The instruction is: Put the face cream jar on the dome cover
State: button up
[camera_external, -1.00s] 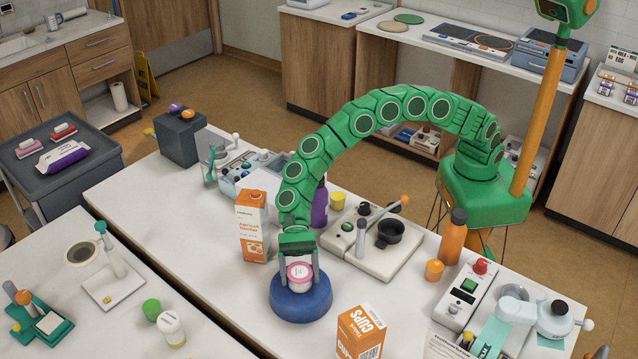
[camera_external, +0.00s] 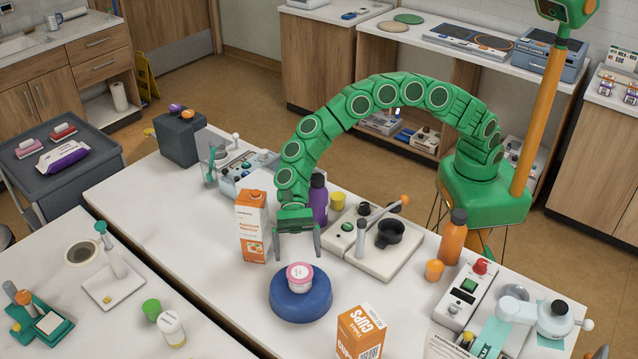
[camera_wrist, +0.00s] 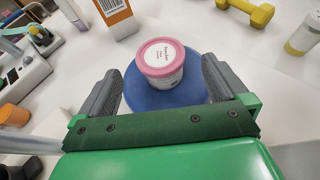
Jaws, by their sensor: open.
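The face cream jar (camera_external: 299,277), white with a pink lid, sits upright on top of the blue dome cover (camera_external: 302,303). In the wrist view the jar (camera_wrist: 162,62) shows its labelled lid, with the blue dome cover (camera_wrist: 168,99) around and under it. My gripper (camera_external: 297,257) is open and empty, raised above and slightly behind the jar. In the wrist view its two fingers (camera_wrist: 163,88) are spread wide on either side, apart from the jar.
An orange and white carton (camera_external: 252,232) and a purple bottle (camera_external: 318,200) stand behind the dome cover. An orange cups box (camera_external: 360,333) stands at its front right. A machine with a black cup (camera_external: 388,234) is to the right. The table left of the dome is clear.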

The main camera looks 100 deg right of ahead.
jog(key=shift+v, duration=2.7)
jog(key=s+d+r+n+g+h, duration=0.1)
jog(key=s+d+r+n+h, duration=0.2)
jog(key=s, duration=0.5)
jog(key=s+d+r+n+g, duration=0.1)
jog(key=s+d+r+n, duration=0.3)
jog(key=s, duration=0.4)
jog(key=s+d+r+n+g+h, duration=0.1)
jog(key=s+d+r+n+h, duration=0.2)
jog(key=s, duration=0.4)
jog(key=s+d+f+n+t+h, duration=0.1)
jog(key=s+d+n+h, duration=0.6)
jog(key=s+d, duration=2.1)
jog(key=shift+s+d+f+n, duration=0.3)
jog(key=shift+s+n, duration=0.2)
jog(key=shift+s, duration=0.5)
